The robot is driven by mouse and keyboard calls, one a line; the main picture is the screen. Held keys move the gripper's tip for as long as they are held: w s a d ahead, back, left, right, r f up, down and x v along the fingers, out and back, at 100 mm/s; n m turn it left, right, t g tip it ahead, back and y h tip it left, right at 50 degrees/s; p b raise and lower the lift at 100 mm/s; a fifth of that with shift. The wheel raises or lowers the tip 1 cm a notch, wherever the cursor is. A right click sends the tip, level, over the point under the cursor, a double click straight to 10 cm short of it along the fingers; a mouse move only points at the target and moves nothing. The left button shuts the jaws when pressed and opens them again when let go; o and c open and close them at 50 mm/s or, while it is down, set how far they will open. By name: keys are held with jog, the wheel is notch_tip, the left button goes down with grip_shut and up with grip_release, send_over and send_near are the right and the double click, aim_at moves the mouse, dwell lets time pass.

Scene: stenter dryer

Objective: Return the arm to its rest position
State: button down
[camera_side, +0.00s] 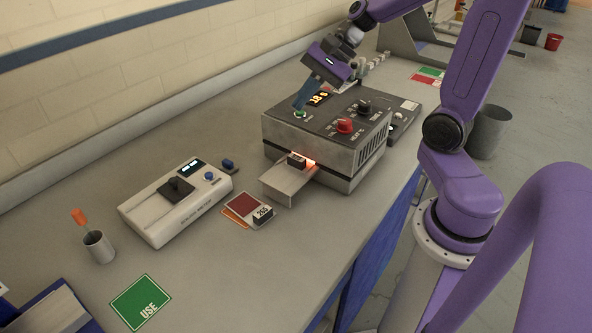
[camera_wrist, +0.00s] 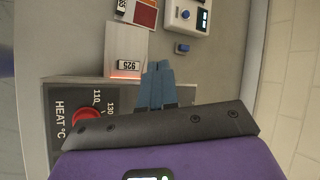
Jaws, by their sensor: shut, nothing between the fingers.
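My gripper (camera_side: 299,106) has blue fingers, shut and empty. In the side view its tips point down at the green-lit button (camera_side: 300,114) on top of the grey dryer (camera_side: 340,175); I cannot tell if they touch it. In the wrist view the closed fingers (camera_wrist: 158,66) reach past the dryer's edge in the picture, and the button is hidden. The dryer has an orange lit display (camera_side: 319,98), a red heat knob (camera_side: 344,125) and a black knob (camera_side: 364,107). A dark labelled block (camera_side: 296,160) sits at its glowing mouth, above the metal shelf (camera_side: 287,183).
A white instrument (camera_side: 175,205) with a blue knob stands left of the dryer. A wall runs behind the bench. Space above the bench's left is clear.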

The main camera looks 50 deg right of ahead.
jog(key=s+a+f+n+g+h, duration=0.1)
jog(key=s+a+n+h, duration=0.1)
jog(key=s+n, duration=0.4)
jog(key=s+a+f+n+g+h, duration=0.1)
jog(key=s+a+f+n+h, duration=0.1)
jog(key=s+n, duration=0.5)
jog(key=s+a+f+n+g+h, duration=0.2)
jog(key=s+n, duration=0.5)
jog(key=n, duration=0.6)
jog(key=shift+s+a+f, duration=0.2)
jog(key=shift+a+f, duration=0.05)
jog(key=shift+a, duration=0.05)
dwell(5.1)
